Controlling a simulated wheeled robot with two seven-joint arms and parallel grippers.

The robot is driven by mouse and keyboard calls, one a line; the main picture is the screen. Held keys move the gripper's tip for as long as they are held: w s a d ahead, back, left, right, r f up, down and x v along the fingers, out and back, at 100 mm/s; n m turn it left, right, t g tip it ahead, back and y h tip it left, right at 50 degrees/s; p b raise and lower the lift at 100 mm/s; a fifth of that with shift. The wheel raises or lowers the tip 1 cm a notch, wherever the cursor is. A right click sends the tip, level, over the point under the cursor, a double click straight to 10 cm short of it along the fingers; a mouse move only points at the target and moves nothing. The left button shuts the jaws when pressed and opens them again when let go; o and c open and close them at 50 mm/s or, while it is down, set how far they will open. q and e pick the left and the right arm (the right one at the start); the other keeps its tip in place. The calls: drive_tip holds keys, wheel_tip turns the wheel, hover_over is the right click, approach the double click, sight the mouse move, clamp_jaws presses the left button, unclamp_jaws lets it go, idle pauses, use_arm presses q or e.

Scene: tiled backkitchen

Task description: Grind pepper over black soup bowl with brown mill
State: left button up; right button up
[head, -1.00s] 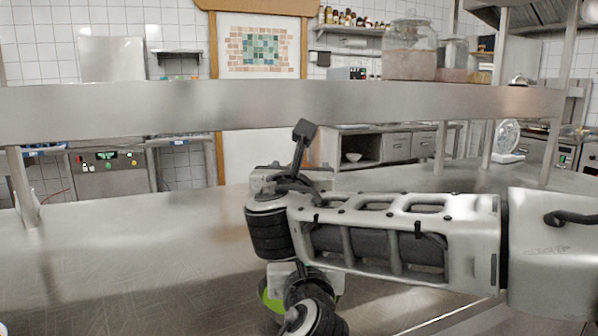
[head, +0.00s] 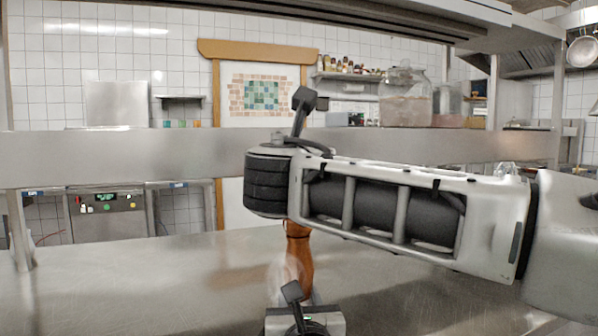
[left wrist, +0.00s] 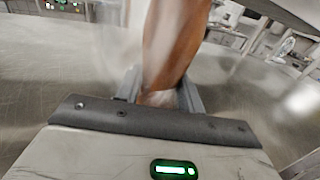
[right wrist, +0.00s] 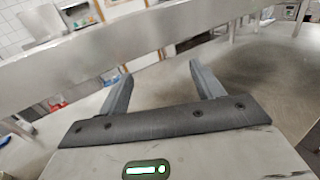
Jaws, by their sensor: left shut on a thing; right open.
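The brown wooden mill (head: 299,257) stands roughly upright in the lower middle of the head view, its top hidden behind my right arm. It also fills the upper middle of the left wrist view (left wrist: 176,40), with blur around it. My left gripper (left wrist: 160,92) is shut on the mill's lower part; its wrist shows at the bottom of the head view. My right gripper (right wrist: 160,80) is open and empty in the right wrist view, above the steel counter. In the head view my right arm crosses from the right, above the left gripper. The black soup bowl is not visible.
The steel counter (head: 130,265) is bare to the left. A steel shelf beam (head: 120,158) runs across behind it. A large glass jar (head: 405,97) stands on the shelf at the right. An upright shelf post (head: 18,215) stands at the left.

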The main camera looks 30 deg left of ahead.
drive_tip(key=shift+w+m+g+y, duration=0.2)
drive_tip(key=shift+m+g+y, duration=0.1)
drive_tip(key=shift+m+y, duration=0.4)
drive_tip(key=shift+w+f+m+g+y, duration=0.1)
drive_tip(key=shift+m+g+y, duration=0.25)
drive_tip(key=shift+m+y, duration=0.25)
drive_tip(key=shift+w+f+m+g+y, duration=0.1)
drive_tip(key=shift+m+g+y, duration=0.25)
drive_tip(key=shift+m+y, duration=0.25)
drive_tip(key=shift+s+d+f+m+g+y, duration=0.15)
drive_tip(key=shift+m+g+y, duration=0.3)
drive_tip(key=shift+m, duration=0.25)
drive_tip(key=m, duration=0.1)
drive_tip(key=m+g+y, duration=0.2)
drive_tip(key=shift+s+d+f, duration=0.2)
drive_tip(key=shift+s+f, duration=0.1)
drive_tip(key=shift+f, duration=0.1)
drive_tip(key=s+d+f+m+g+y, duration=0.1)
drive_tip(key=d+f+m+g+y, duration=0.3)
drive_tip(key=d+f+m+g, duration=0.9)
drive_tip(key=a+r+m+t, duration=0.1)
drive_tip(key=a, duration=0.3)
drive_tip(key=a+r+t, duration=0.1)
drive_tip(key=a+r, duration=0.1)
drive_tip(key=a, duration=0.3)
drive_tip(key=w+a+r+m+t, duration=0.1)
drive_tip(key=a, duration=0.3)
drive_tip(key=shift+a+r+m+t, duration=0.25)
drive_tip(key=shift+a+m, duration=0.05)
drive_tip(key=shift+a, duration=0.05)
